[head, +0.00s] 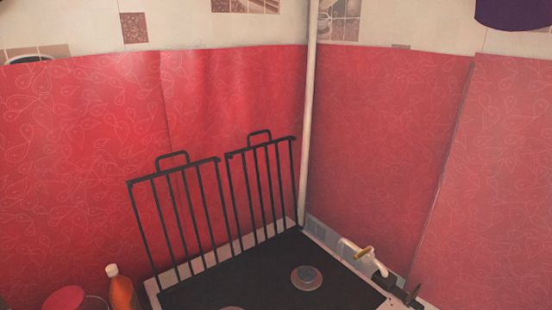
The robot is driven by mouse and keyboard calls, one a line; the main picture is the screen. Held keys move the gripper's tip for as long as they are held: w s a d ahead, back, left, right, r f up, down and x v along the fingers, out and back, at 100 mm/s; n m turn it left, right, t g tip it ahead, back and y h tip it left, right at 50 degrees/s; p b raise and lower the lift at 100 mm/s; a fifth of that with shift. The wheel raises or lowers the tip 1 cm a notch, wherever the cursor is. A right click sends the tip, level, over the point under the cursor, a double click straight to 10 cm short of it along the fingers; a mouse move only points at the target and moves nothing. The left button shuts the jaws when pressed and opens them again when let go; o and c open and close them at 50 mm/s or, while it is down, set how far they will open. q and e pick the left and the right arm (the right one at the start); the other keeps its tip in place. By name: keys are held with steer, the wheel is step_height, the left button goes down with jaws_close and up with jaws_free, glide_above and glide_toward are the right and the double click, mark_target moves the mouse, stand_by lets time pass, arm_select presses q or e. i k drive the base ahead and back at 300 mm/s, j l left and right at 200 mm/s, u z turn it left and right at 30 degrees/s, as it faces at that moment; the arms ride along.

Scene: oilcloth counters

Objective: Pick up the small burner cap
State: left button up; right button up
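A stove top (258,278) with a black surface and light edges sits in the corner at the bottom of the head view. A small round burner with a dark cap (307,275) sits on the right part of the stove. The rim of another burner (232,308) is cut off at the bottom edge. I cannot tell which of them is the small one. Neither of my grippers shows in this view.
Two black grates (214,200) stand raised against the red oilcloth wall behind the stove. A white pipe (308,130) rises in the corner. A gas fitting with a yellow handle (364,253) is at right. An orange bottle (122,291) and a red round object (65,299) stand at left.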

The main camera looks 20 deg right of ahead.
mark_target(306, 274)
steer(key=k+l+u, duration=0.1)
steer(key=l+u, duration=0.15)
steer(key=l, duration=0.15)
steer(key=k+l+u, duration=0.2)
steer(key=l, duration=0.2)
steer(key=l+u, duration=0.25)
steer(key=k+l+u, duration=0.2)
steer(key=l, duration=0.25)
steer(key=k+l+u, duration=0.25)
steer(key=i+l, duration=0.05)
